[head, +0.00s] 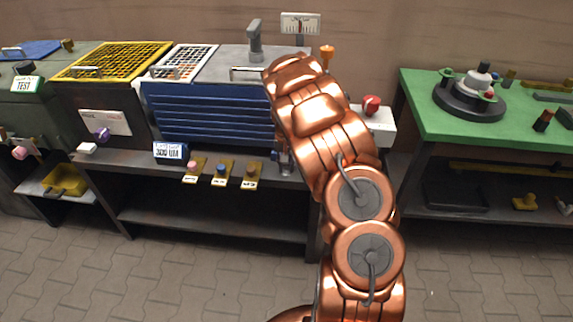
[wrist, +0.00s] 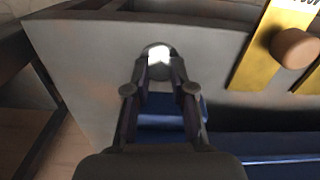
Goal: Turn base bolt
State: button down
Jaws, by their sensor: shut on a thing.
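My gripper (wrist: 160,72) points at the grey shelf front in the wrist view. Its two dark fingers are closed in around a small pale, bright round piece (wrist: 158,55) with a dark rim, which looks like a bolt head. Its lower part is hidden between the fingertips. In the head view, my gripper (head: 284,160) is small and partly hidden by my copper arm, at the shelf's right part. The piece itself cannot be made out there.
Yellow plates with round knobs stand along the shelf; the nearest plate (head: 245,174) also shows in the wrist view (wrist: 260,52). A blue ribbed panel (head: 215,112) rises behind the shelf. A green table (head: 430,118) with a black round base (head: 468,108) stands right. The floor is clear.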

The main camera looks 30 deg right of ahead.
aim_at(287, 167)
jog(key=shift+m, duration=0.8)
jog(key=shift+d, duration=0.1)
jog(key=c, duration=1)
grip_release()
jog(key=shift+r, duration=0.1)
notch_tip(287, 167, up, 12)
jog(key=shift+f, duration=0.1)
jog(key=shift+s, duration=0.1)
